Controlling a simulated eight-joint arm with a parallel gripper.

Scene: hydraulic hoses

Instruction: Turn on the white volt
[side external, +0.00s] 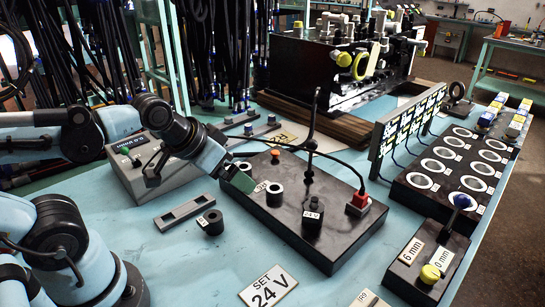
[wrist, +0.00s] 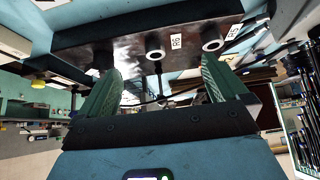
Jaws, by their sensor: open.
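My gripper (side external: 238,180) is right of that box, at the left end of a black board (side external: 330,220) with ring-shaped posts. In the wrist view my gripper (wrist: 161,68) is open, its two green fingers apart with nothing held between them. Posts beside labels R6 (wrist: 176,42) and R5 show beyond the fingers.
A "SET 24 V" card (side external: 268,287) lies at the front. A red plug (side external: 358,204) with a cable sits on the black board. A panel of round white sockets (side external: 455,165) is at right, and black hoses (side external: 90,50) hang behind.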

